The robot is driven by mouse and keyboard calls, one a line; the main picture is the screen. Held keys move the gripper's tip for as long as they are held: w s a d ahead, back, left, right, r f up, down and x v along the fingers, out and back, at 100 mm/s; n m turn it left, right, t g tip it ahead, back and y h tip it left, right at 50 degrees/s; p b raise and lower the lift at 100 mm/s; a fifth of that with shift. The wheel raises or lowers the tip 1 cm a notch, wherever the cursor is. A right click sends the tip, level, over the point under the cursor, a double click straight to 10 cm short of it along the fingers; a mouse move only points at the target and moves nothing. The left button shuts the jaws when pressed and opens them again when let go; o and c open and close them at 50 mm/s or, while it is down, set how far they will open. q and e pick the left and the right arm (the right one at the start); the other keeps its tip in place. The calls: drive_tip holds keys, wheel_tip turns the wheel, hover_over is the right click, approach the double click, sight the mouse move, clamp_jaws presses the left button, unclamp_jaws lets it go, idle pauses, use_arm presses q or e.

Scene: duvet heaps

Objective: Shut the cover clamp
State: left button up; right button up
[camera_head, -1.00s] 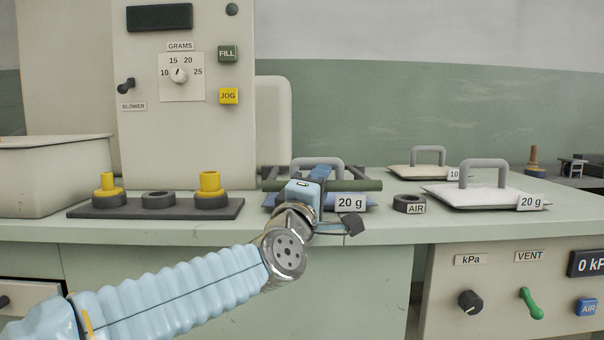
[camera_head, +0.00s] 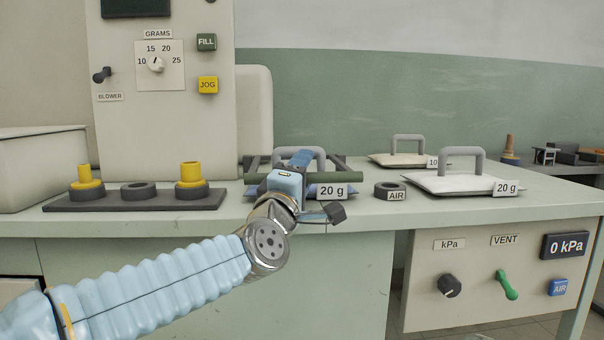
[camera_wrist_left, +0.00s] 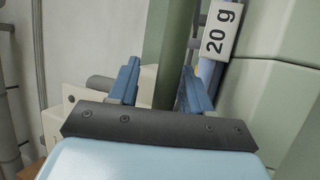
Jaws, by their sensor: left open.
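A dark green bar (camera_head: 346,176), which looks like the cover clamp's bar, lies across the bench at a blue pad labelled 20 g (camera_head: 332,192). A grey arched handle (camera_head: 316,153) stands behind it. My left gripper (camera_head: 299,160) is over the middle of the bar, fingers pointing away from me. In the left wrist view the bar (camera_wrist_left: 170,50) runs between the two open blue fingers (camera_wrist_left: 158,86), with gaps on both sides. I cannot tell how far the clamp is open; my gripper hides its middle. My right gripper is not in view.
A black ring labelled AIR (camera_head: 388,190) and a white pad with grey handle (camera_head: 462,184) sit to the right. A dark tray (camera_head: 130,204) with yellow-topped pieces is left, before the GRAMS machine (camera_head: 120,125). A panel (camera_head: 420,300) with a green VENT lever is lower right.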

use_arm(q)
drive_tip(key=b+v, duration=0.1)
drive_tip(key=v, duration=1.3)
drive_tip(key=shift+d, duration=0.1)
